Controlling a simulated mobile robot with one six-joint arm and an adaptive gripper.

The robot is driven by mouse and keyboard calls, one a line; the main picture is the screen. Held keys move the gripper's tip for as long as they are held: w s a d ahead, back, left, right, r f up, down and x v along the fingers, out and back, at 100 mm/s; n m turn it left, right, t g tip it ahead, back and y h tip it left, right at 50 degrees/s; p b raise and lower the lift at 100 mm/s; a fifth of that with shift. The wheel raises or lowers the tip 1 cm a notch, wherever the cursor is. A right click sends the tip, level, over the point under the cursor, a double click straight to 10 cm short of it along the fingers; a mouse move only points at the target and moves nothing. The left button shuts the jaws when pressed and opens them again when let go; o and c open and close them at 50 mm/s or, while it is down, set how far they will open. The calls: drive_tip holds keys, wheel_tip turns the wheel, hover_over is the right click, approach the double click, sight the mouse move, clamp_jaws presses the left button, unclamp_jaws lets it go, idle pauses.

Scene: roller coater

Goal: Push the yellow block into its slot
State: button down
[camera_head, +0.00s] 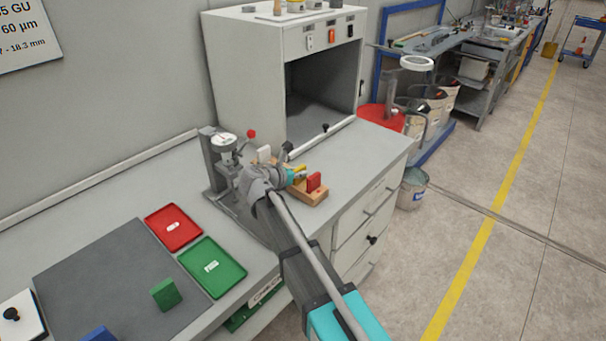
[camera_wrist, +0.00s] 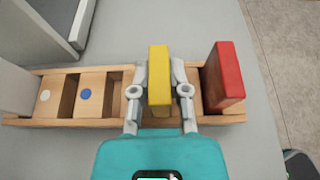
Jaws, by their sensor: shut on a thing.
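The yellow block (camera_wrist: 159,75) stands upright between the two fingers of my gripper (camera_wrist: 159,90) in the wrist view. My gripper is shut on it, over the wooden rack (camera_wrist: 60,122). How deep the yellow block sits, and whether its base is inside a slot, I cannot tell. In the head view the yellow block (camera_head: 299,170) shows partly behind my gripper (camera_head: 293,175). Just right of it a red block (camera_wrist: 224,77) stands in the rack, tilted in the picture. Left of the gripper are empty rack places with a blue dot (camera_wrist: 84,94) and a white dot (camera_wrist: 45,95).
A pale block (camera_wrist: 12,85) stands at the rack's left end. A dial gauge stand (camera_head: 222,150) is left of the rack, and an open grey cabinet (camera_head: 290,60) stands behind. Red (camera_head: 160,217) and green (camera_head: 222,283) trays lie nearer. Bench is clear right of the rack.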

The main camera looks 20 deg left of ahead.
drive_tip(key=shift+f, duration=0.2)
drive_tip(key=c, duration=0.6)
unclamp_jaws()
drive_tip(key=shift+r, duration=0.15)
drive_tip(key=shift+r, duration=0.15)
drive_tip(key=p+v, duration=0.4)
drive_tip(key=v, duration=0.8)
drive_tip(key=shift+p, duration=0.3)
